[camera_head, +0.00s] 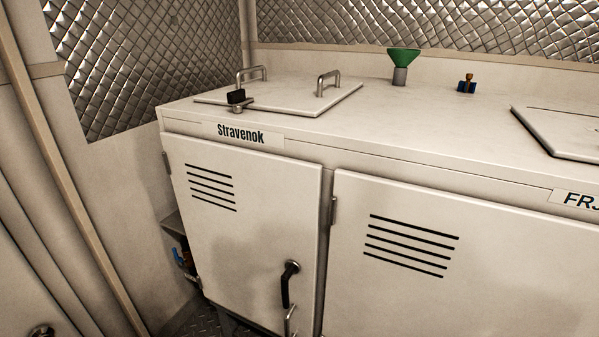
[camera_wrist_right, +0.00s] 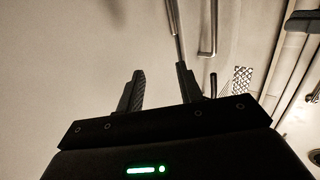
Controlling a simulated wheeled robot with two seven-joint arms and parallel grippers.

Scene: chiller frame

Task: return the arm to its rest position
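No arm or gripper of mine shows in the head view. My right gripper (camera_wrist_right: 160,72) is in the right wrist view, with its two dark fingers apart and nothing seen between them. A pale panel lies beyond the fingers. A metal bar handle (camera_wrist_right: 208,32) is just right of the right finger, and a thin dark upright line runs up behind that finger's tip. I cannot tell whether the finger touches anything. My left gripper is out of view.
The white chiller cabinet (camera_head: 430,125) has closed-looking louvred doors, the left one (camera_head: 255,215) with a black handle (camera_head: 289,284). A wall stands at left.

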